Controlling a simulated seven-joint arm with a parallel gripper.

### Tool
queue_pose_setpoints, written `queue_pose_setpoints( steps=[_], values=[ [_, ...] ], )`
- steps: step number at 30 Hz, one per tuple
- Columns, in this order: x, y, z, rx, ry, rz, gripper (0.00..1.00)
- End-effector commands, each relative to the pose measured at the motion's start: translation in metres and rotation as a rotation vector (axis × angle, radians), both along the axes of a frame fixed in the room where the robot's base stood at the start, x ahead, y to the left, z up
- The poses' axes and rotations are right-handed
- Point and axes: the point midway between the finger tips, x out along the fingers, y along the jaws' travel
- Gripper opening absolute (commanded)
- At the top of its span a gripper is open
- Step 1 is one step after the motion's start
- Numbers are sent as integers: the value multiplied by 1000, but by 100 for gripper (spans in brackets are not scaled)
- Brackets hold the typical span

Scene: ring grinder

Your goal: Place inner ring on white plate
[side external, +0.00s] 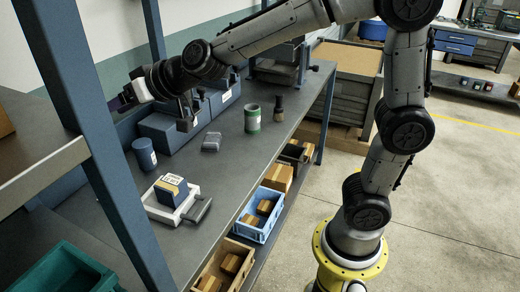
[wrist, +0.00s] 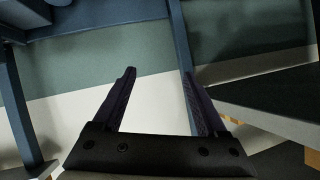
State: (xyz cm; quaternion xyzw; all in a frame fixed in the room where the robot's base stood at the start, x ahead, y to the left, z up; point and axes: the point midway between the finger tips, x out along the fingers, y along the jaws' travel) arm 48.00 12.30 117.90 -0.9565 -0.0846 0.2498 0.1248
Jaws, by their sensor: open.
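My gripper (side external: 124,99) is at the upper left of the side view, raised above the bench near the blue shelf post. In the wrist view its two dark fingers (wrist: 160,73) are apart with nothing between them, facing the wall and blue posts. A white plate-like tray (side external: 158,212) lies on the grey bench, with a dark blue and yellow box (side external: 172,191) on it. I cannot make out a clear inner ring. A green hollow-looking cylinder (side external: 252,120) stands upright farther back on the bench, well away from my gripper.
The bench (side external: 215,180) also holds a blue canister (side external: 144,154), a small grey block (side external: 211,142), a dark cylinder (side external: 279,109) and blue-grey bins (side external: 165,132). Blue shelf posts (side external: 95,125) stand close to my gripper. Crates (side external: 259,229) sit below the bench's edge.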

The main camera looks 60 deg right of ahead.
Motion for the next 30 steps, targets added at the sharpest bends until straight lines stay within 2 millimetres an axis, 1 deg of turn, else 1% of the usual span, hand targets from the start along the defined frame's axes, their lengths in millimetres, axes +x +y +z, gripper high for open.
queue_pose_setpoints(
  steps=[1, 2, 3, 4, 5, 6, 8, 9, 12, 15, 18, 20, 30],
  values=[
    [-32, -11, 6, -13, 29, 35, 75],
    [-51, -16, 5, -25, 58, 54, 75],
    [-78, -23, 2, -45, 99, 78, 75],
    [-98, -30, -2, -62, 131, 91, 75],
    [-119, -37, -7, -80, 167, 99, 75],
    [-146, -46, -15, -107, 216, 105, 75],
    [-185, -62, -29, -148, 287, 100, 75],
    [-209, -72, -38, -175, 335, 90, 75],
    [-260, -96, -61, -235, 438, 52, 75],
    [-294, -113, -77, -278, 512, 11, 75],
    [-312, -121, -85, -299, 552, -13, 75],
    [-316, -124, -88, -306, 564, -20, 75],
    [-316, -124, -88, -307, 565, -19, 75]
  ],
)
